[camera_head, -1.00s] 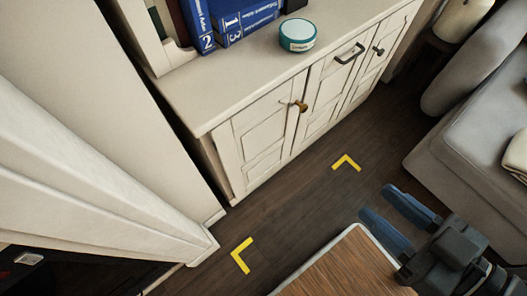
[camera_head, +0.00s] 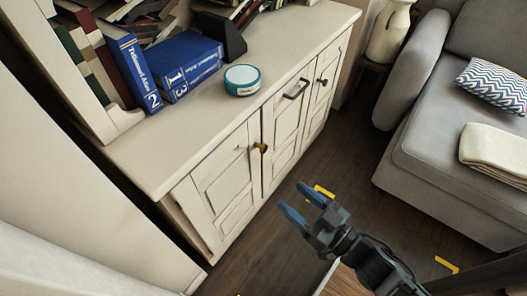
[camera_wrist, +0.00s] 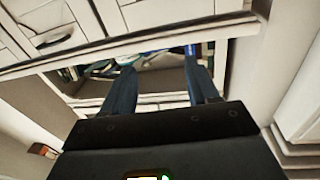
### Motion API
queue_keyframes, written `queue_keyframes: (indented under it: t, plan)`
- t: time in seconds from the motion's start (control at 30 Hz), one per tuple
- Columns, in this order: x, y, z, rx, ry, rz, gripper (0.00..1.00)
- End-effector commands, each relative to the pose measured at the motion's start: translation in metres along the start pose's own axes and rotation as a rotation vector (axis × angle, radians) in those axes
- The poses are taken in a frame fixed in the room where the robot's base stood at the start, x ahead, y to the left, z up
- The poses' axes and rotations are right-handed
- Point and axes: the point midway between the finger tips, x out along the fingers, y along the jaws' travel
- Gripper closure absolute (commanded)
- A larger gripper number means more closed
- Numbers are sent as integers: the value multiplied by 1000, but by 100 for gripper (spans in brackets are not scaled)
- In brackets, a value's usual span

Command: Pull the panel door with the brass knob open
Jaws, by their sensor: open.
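The panel door (camera_head: 224,182) is the left, cream-coloured door of a low cabinet and looks shut. My gripper (camera_head: 291,197) is open and empty, with blue fingers pointing toward the cabinet. In the head view it shows below and right of the knob, apart from it. In the wrist view my gripper's fingers (camera_wrist: 160,66) are spread with nothing held between them. I cannot make out the brass knob in the wrist view.
The cabinet top (camera_head: 165,145) bears blue books (camera_head: 185,65) and a teal-and-white tin (camera_head: 242,80). A dark bar handle (camera_head: 296,89) and a dark knob (camera_head: 322,81) are farther right. A grey sofa (camera_head: 450,150) stands at right, with dark floor between it and the cabinet.

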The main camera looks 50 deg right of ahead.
Motion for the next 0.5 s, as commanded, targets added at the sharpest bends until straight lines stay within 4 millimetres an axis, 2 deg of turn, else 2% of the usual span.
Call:
queue_keyframes:
  t: [0.03,0.2,0.4,0.5]
  plan:
    - [18,13,17,6,14,-1,41]
    - [67,52,60,57,21,-41,41]
    - [113,102,97,138,-14,-92,41]
    - [127,120,108,174,-35,-111,41]
